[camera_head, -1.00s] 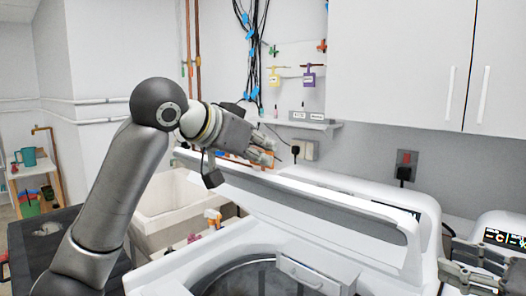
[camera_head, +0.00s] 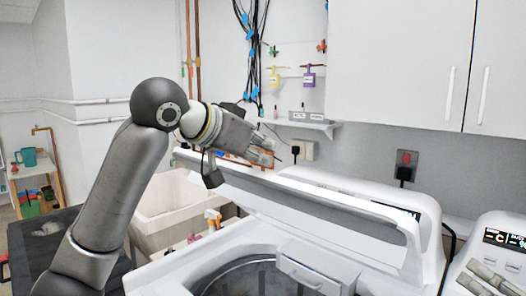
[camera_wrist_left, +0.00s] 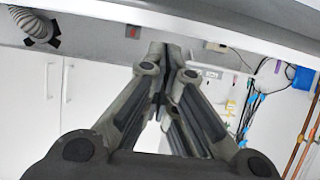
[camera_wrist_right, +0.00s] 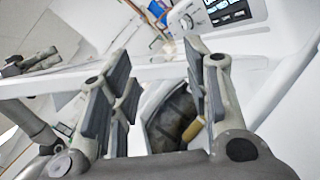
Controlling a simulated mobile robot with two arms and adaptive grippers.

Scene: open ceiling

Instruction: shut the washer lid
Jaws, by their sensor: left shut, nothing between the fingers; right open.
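The white washer lid (camera_head: 320,205) stands raised and tilted above the washer (camera_head: 175,268), whose round drum opening (camera_head: 245,276) shows below it. My left gripper (camera_head: 268,152) is shut and empty, near the lid's upper left edge; I cannot tell if it touches the lid. In the left wrist view its fingertips (camera_wrist_left: 165,52) are together, with a pale edge across the top. My right gripper (camera_head: 490,278) is at the lower right of the head view, right of the lid and partly cut off. In the right wrist view its fingers (camera_wrist_right: 158,62) are apart, with the drum opening (camera_wrist_right: 172,118) beyond.
A second machine with a lit display (camera_head: 505,240) stands at the right. White cupboards (camera_head: 400,60) hang above. A utility sink (camera_head: 170,205) with bottles stands left of the washer. A small shelf (camera_head: 300,123) and cables (camera_head: 250,50) are on the wall behind.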

